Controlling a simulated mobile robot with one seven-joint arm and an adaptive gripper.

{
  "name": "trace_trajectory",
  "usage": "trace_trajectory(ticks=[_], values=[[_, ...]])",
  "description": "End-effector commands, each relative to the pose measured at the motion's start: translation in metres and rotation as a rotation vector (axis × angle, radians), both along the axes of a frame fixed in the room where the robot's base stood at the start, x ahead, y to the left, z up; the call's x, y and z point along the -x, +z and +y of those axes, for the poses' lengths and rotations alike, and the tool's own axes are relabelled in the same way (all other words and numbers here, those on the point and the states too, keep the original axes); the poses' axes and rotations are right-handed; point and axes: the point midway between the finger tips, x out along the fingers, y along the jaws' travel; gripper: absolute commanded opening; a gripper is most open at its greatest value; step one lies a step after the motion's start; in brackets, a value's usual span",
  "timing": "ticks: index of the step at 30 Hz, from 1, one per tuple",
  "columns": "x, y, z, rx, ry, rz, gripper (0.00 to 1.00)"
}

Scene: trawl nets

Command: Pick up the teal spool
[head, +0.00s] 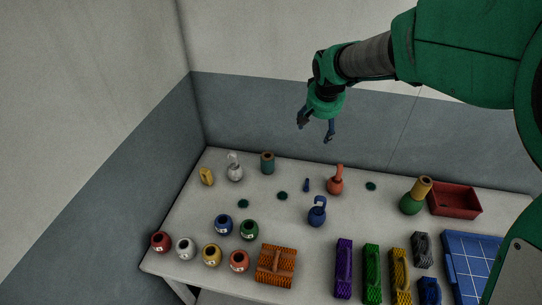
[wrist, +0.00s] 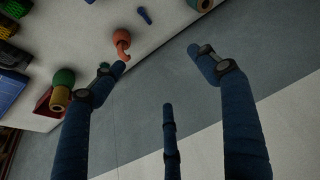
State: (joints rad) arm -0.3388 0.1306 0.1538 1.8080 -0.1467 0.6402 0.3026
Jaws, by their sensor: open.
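The teal spool (head: 267,163) stands upright at the back of the table in the head view, with a brown core showing at its top. A teal spool with an orange-brown core (wrist: 200,4) also shows at the top edge of the wrist view, partly cut off. My gripper (head: 315,130) is open and empty, high above the table's back edge. It is up and to the right of the spool in the head view, well apart from it. In the wrist view its spread fingers (wrist: 158,68) have nothing between them.
A grey-white hooked float (head: 235,173) and a yellow piece (head: 207,176) stand left of the spool. A red hooked float (head: 335,184) stands to its right. Several numbered balls, netting bundles and a red bin (head: 455,199) fill the table. Walls rise behind and left.

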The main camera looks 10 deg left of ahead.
Motion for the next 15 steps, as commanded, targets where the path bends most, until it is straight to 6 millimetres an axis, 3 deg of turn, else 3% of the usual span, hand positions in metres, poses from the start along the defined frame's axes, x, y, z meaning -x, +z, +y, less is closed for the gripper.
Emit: trace_trajectory(ticks=[6,15], values=[[-0.04,-0.053,0.053,0.003,0.027,0.012,0.74],[-0.081,-0.134,0.126,0.003,0.061,0.022,0.74]])
